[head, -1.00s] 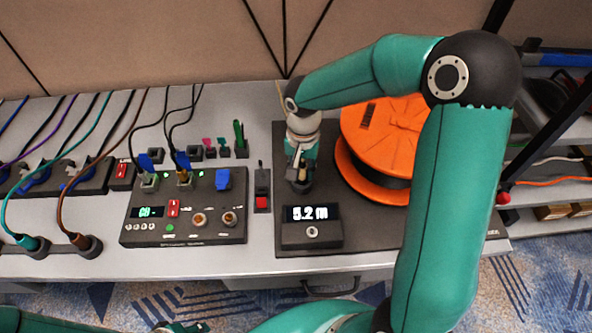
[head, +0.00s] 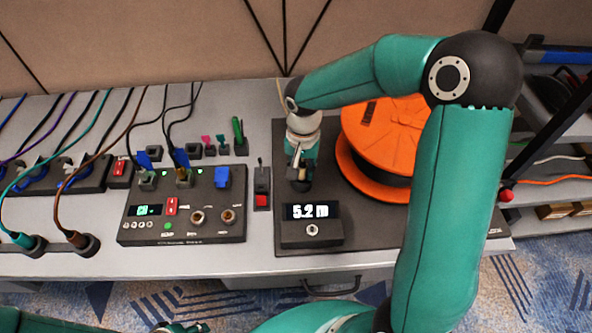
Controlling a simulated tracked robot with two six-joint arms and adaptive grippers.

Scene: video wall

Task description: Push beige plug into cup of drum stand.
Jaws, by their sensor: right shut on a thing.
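My right gripper (head: 300,174) points down over the front left of the drum stand (head: 375,225), left of the orange drum (head: 383,140). It is shut on the beige plug (head: 302,176), of which only a small part shows between the fingers. The dark cup (head: 300,187) of the stand is right under the fingertips. The plug is at the cup's mouth; the gripper hides how deep it sits. My left gripper is not clearly in view.
A display reading 5.2 m (head: 308,211) stands just in front of the cup. A control panel (head: 185,236) with blue plugs and a small red switch (head: 262,199) are to the left. Cables run across the left bench. A shelf rack (head: 560,160) is at the right.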

